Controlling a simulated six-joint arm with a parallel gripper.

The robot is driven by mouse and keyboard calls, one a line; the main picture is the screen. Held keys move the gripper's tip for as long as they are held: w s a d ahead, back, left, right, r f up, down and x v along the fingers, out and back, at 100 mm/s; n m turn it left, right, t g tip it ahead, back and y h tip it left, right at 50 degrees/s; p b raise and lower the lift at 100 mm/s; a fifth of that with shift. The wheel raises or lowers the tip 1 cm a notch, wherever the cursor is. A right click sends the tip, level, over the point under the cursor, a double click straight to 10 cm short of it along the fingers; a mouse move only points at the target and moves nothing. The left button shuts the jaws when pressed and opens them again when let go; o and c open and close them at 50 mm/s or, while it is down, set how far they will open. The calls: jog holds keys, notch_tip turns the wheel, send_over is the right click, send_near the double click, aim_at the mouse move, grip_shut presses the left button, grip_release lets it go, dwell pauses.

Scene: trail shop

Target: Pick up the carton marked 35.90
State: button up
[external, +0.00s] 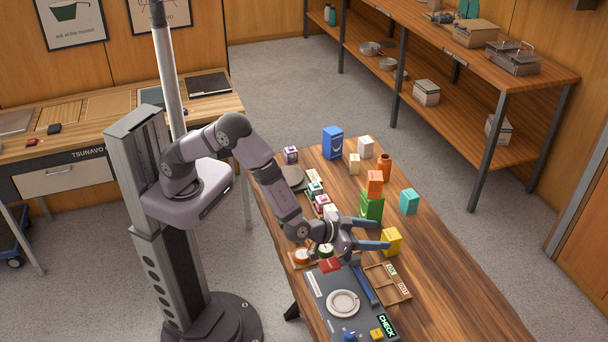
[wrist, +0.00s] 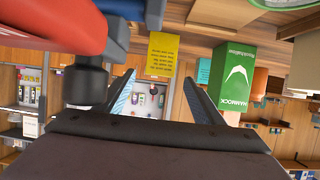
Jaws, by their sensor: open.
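No carton's price mark is legible, so I cannot tell which one reads 35.90. A yellow carton (external: 392,240) stands on the table just beyond my gripper (external: 383,235). In the wrist view the yellow carton (wrist: 162,54), with dark printed lines, shows beyond the space between my fingertips (wrist: 160,77). The green carton also shows at right in the wrist view (wrist: 236,75). A teal carton (external: 409,201) stands to the right. My gripper is open, with nothing visible between its fingers.
A blue box (external: 333,142), white boxes (external: 366,147) and an orange bottle (external: 384,166) stand farther back. Several small packs (external: 323,203) line the left side. A grey counter unit with a round dish (external: 343,303) and a wooden tray (external: 376,279) lie in front. The table's right front is clear.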

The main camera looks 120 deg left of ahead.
aim_at(389, 235)
jog(key=shift+x, duration=0.85)
jog(key=shift+p+x, duration=0.9)
jog(key=shift+x, duration=1.65)
jog(key=shift+c, duration=0.5)
jog(key=c, duration=1.1)
jog(key=shift+r, duration=0.2)
